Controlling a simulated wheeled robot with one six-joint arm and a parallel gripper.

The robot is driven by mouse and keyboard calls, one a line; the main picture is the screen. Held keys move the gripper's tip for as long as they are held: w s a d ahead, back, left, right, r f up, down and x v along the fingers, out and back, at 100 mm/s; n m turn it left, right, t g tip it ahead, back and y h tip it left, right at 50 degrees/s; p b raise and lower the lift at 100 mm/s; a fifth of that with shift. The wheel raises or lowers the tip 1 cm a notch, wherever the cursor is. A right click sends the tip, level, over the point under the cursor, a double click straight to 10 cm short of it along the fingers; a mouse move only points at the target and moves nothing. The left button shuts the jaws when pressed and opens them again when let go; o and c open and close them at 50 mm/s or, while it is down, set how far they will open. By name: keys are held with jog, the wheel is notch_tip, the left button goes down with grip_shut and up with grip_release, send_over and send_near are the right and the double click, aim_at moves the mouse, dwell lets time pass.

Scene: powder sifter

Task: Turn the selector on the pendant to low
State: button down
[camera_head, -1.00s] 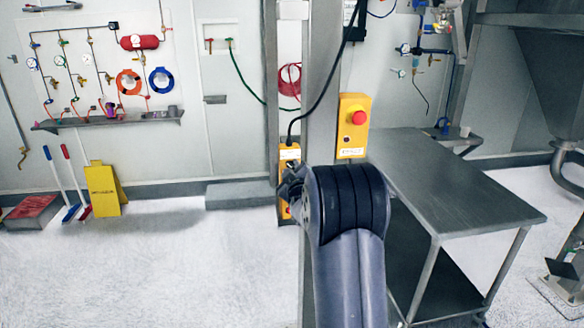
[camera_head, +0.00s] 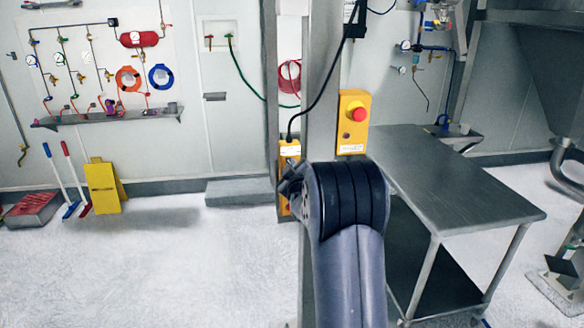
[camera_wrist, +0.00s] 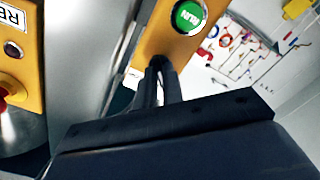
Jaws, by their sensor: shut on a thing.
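The yellow pendant (camera_head: 289,149) hangs on a black cable against the steel column, left of my arm in the head view. In the wrist view its yellow face (camera_wrist: 152,38) is close up, with a green RUN button (camera_wrist: 188,16). My gripper (camera_wrist: 158,64) has its fingertips close together at the pendant's face, below the RUN button in that picture. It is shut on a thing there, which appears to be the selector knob. The fingers hide the knob, so its pointing direction and the low mark cannot be read.
A yellow box with a red stop button (camera_head: 353,122) is fixed to the column (camera_head: 322,80), right of the pendant. A steel table (camera_head: 455,185) stands to the right. The floor at left is clear up to a yellow floor sign (camera_head: 103,187).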

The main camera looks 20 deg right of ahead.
jog(key=shift+f+m+b, duration=0.1)
jog(key=shift+m+b, duration=0.2)
jog(key=shift+b, duration=0.2)
jog(key=m+b, duration=0.8)
jog(key=m, duration=0.9)
jog(key=shift+d, duration=0.15)
jog(key=shift+m, duration=0.3)
jog(key=c, duration=1.5)
grip_release()
